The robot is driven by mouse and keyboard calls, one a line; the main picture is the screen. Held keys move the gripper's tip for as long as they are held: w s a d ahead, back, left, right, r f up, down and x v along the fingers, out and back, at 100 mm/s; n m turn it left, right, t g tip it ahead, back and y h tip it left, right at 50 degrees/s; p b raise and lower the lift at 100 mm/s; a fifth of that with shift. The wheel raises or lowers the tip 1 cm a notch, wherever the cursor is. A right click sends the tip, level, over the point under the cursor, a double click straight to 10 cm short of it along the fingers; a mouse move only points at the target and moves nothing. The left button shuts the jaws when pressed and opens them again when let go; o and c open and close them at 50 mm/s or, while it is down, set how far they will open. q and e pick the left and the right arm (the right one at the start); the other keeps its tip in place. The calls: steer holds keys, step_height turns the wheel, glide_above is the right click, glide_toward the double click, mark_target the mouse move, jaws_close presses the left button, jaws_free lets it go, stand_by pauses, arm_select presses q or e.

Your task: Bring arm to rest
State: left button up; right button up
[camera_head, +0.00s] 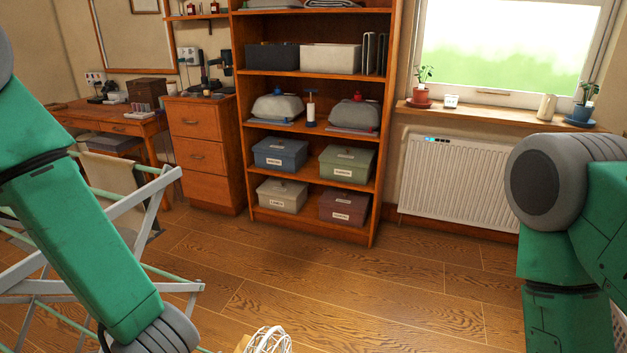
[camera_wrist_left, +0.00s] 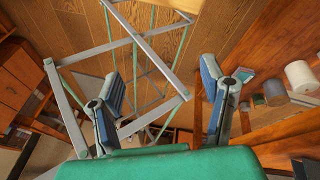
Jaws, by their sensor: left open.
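My left arm (camera_head: 82,225) comes in from the left in the head view; its gripper is out of that frame. In the left wrist view my left gripper (camera_wrist_left: 162,85) is open, its two blue-padded fingers wide apart with nothing between them. A metal drying rack (camera_wrist_left: 135,50) shows beyond and between the fingers. My right arm (camera_head: 575,230) shows at the right edge of the head view; its gripper is not in view.
The drying rack (camera_head: 140,205) stands close to my left arm. A wooden shelf unit (camera_head: 246,100) with boxes stands ahead, beside a drawer cabinet (camera_head: 203,150) and a radiator (camera_head: 458,180). A white wire item (camera_head: 268,340) is at the bottom edge. The middle floor is clear.

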arm_select(q)
steer(key=s+a+f+m+g+h, duration=0.1)
steer(key=s+a+f+m, duration=0.1)
steer(key=s+f+m, duration=0.3)
steer(key=s+a+f+m+h, duration=0.2)
steer(key=s+f+m, duration=0.4)
steer(key=s+m, duration=0.5)
steer(key=m, duration=0.3)
steer(key=shift+a+f+g, duration=0.25)
steer(key=shift+a+g, duration=0.05)
steer(key=shift+g, duration=0.1)
steer(key=shift+d, duration=0.1)
